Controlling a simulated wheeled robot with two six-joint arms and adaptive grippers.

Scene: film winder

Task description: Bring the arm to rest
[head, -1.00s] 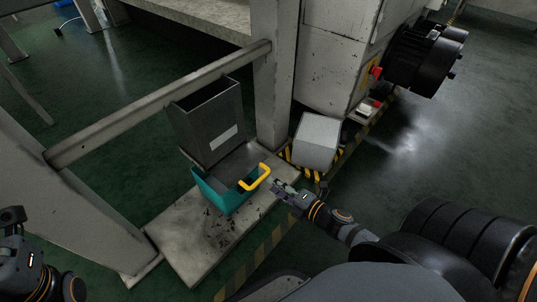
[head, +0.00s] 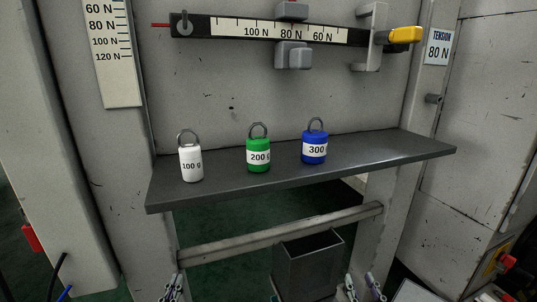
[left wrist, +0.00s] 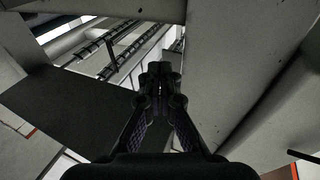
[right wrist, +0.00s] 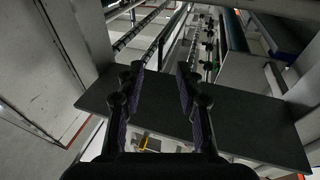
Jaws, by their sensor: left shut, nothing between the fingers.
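My left gripper (head: 172,289) is at the bottom left edge of the head view, below the shelf front. In the left wrist view its fingertips (left wrist: 160,72) meet, with nothing between them. My right gripper (head: 362,288) is at the bottom edge of the head view, right of the dark metal chute (head: 308,262). In the right wrist view its two fingers (right wrist: 160,72) stand apart with nothing held. Both grippers point forward. Most of both arms is outside the head view.
A dark shelf (head: 225,186) crosses ahead, above both grippers. It bears a white 100 g weight (head: 190,165), a green 200 g weight (head: 258,157) and a blue weight marked 300 (head: 314,153). A grey crossbar (head: 230,247) runs beneath. A scale beam (head: 230,27) is above.

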